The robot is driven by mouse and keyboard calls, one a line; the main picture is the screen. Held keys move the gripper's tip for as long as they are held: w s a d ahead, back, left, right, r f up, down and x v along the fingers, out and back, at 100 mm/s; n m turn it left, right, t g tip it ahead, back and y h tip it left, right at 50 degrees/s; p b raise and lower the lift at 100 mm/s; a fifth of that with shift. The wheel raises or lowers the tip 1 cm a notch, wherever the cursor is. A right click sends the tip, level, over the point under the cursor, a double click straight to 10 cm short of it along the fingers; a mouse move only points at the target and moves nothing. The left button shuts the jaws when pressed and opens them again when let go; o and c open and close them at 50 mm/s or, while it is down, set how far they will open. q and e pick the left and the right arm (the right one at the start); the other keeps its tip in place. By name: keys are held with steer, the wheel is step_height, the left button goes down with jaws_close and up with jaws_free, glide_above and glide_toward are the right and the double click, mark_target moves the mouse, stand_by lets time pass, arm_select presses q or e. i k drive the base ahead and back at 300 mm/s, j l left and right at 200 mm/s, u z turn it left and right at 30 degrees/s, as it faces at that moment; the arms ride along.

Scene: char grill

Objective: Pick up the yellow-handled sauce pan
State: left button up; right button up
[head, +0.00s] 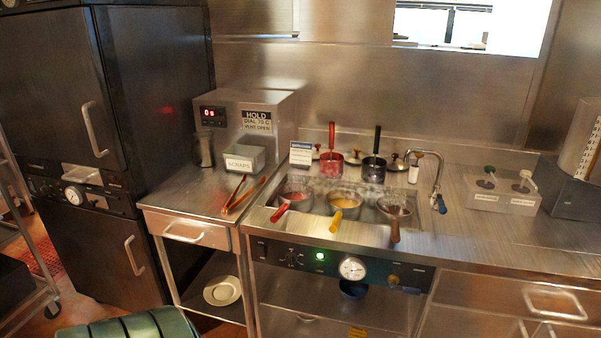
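The yellow-handled sauce pan (346,203) sits in the front row of the steel warming well (268,217), in the middle. Its yellow handle (335,221) points toward me, over the well's front edge. A red-handled pan (296,196) is to its left and a brown-handled pan (394,207) to its right. Neither of my grippers is in the head view.
Red-handled (331,160) and dark-handled (374,167) pans stand upright-handled behind. A faucet (437,180) is right of the well. Tongs (240,194) lie on the left counter. A green padded object (130,326) is at the bottom left. The right counter's front is clear.

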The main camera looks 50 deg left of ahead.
mark_target(339, 203)
steer(key=u, duration=0.35)
steer(key=i+j+u, duration=0.2)
steer(key=u, duration=0.3)
steer(key=i+j+u, duration=0.15)
steer(key=u, duration=0.35)
steer(key=i+l+u, duration=0.1)
steer(key=i+u, duration=0.3)
steer(key=i, duration=1.2)
